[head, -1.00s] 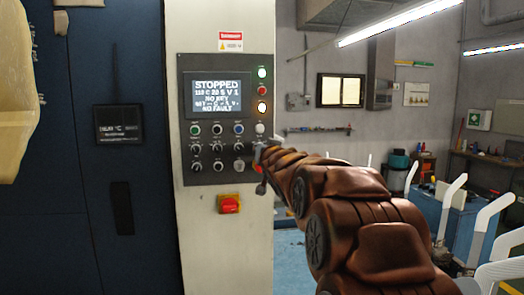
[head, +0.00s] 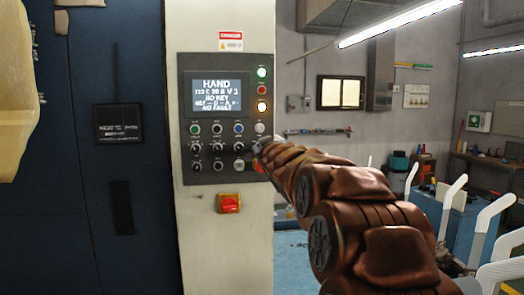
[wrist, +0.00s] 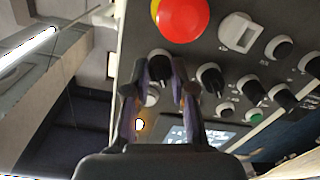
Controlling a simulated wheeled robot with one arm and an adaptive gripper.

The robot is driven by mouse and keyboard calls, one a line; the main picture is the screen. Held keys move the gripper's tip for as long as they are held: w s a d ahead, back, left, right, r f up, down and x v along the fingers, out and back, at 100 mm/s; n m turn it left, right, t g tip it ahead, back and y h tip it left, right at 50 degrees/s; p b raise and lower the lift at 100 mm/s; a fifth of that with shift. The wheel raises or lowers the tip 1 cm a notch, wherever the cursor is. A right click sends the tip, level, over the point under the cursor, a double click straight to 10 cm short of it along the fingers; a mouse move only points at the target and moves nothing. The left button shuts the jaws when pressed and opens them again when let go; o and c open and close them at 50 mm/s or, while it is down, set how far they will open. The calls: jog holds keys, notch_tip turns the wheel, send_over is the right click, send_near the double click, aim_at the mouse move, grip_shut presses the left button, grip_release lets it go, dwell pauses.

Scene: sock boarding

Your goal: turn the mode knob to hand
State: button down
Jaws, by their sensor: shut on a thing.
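The control panel (head: 216,125) is a dark plate on a white column, with a lit screen (head: 217,95) whose top line reads HAND. My gripper (head: 259,150) is at the panel's right edge in the head view and covers the knob there. In the wrist view my gripper (wrist: 160,80) has its two fingers on either side of a dark mode knob (wrist: 156,71) with a pale base, shut on it. The fingers hide the knob's pointer and any labels.
A red emergency button (wrist: 182,18) sits close beside the held knob. Several other knobs (wrist: 210,78) and a green button (wrist: 255,115) are nearby. A red switch (head: 229,203) is lower on the column.

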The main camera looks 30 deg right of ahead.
jog(key=shift+n, duration=1.1)
jog(key=c, duration=1)
grip_release()
jog(key=shift+o, duration=0.2)
jog(key=shift+s, duration=0.1)
jog(key=v, duration=1.1)
jog(key=shift+s+a, duration=0.15)
jog(key=shift+s, duration=0.2)
jog(key=shift+r, duration=0.1)
